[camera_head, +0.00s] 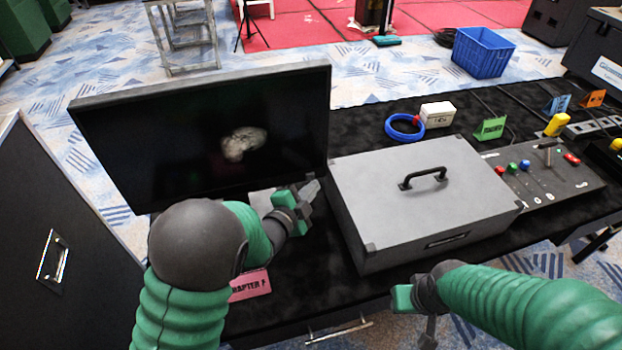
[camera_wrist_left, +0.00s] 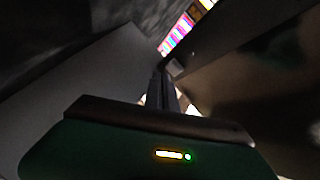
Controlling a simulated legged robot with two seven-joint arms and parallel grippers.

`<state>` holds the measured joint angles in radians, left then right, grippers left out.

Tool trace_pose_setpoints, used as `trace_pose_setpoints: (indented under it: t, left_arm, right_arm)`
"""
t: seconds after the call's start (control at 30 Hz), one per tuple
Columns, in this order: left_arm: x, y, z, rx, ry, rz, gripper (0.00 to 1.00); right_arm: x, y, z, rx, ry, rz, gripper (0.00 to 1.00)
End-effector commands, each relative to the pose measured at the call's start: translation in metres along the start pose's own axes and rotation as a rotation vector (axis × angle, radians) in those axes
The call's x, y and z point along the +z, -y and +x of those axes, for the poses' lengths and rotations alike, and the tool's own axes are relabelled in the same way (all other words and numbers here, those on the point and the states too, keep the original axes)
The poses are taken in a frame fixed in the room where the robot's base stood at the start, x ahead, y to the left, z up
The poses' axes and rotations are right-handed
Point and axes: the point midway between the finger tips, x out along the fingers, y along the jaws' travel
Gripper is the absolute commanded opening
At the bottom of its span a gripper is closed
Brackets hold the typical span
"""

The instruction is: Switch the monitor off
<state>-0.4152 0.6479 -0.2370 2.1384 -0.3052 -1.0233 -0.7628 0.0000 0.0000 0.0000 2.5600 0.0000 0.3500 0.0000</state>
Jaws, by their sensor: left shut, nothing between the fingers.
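The monitor (camera_head: 205,140) stands at the left of the black table in the head view. Its screen is dark with a pale, rock-like shape lit near the middle. My left gripper (camera_head: 312,192) is shut and empty by the monitor's lower right corner, between it and the grey case. I cannot tell whether it touches the monitor. In the left wrist view my closed fingers (camera_wrist_left: 163,88) point into a dark gap. No power button is clearly visible. My right gripper (camera_head: 428,332) hangs in front of the case; its fingers are too small and dark to read.
A grey case (camera_head: 425,190) with a black handle stands just right of my left gripper. Behind it are a blue cable coil (camera_head: 404,128) and a white box (camera_head: 437,114). A control panel (camera_head: 545,180) lies at the right. A pink card (camera_head: 250,286) is at the front edge.

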Motion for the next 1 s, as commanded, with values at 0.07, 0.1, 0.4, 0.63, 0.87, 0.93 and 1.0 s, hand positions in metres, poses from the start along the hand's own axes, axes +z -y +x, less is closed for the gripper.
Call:
trace_pose_setpoints:
  t: [0.07, 0.1, 0.4, 0.63, 0.87, 0.93, 1.0]
  left_arm:
    - [-0.001, 0.000, -0.001, -0.001, 0.000, 0.000, 0.00]
    - [-0.001, 0.000, -0.001, -0.001, 0.000, 0.000, 0.00]
    - [-0.009, -0.009, -0.011, 0.001, -0.002, -0.002, 0.00]
    - [-0.023, -0.023, -0.031, 0.000, -0.002, -0.002, 0.00]
    - [-0.031, -0.030, -0.042, -0.001, -0.001, 0.000, 0.00]
    - [-0.031, -0.030, -0.042, -0.001, 0.000, 0.000, 0.00]
    - [-0.031, -0.030, -0.042, -0.001, 0.000, -0.001, 0.00]
  right_arm:
    - [0.000, 0.000, 0.000, 0.000, 0.000, 0.000, 0.36]
    - [0.000, 0.000, 0.000, 0.000, 0.000, 0.000, 0.36]
    - [0.000, 0.000, 0.002, 0.000, 0.000, 0.000, 0.36]
    - [0.001, 0.000, 0.004, 0.000, 0.000, 0.000, 0.36]
    - [0.001, 0.000, 0.005, 0.000, 0.000, 0.000, 0.36]
    - [0.001, 0.000, 0.005, 0.000, 0.000, 0.000, 0.36]
    - [0.001, 0.000, 0.005, 0.000, 0.000, 0.000, 0.36]
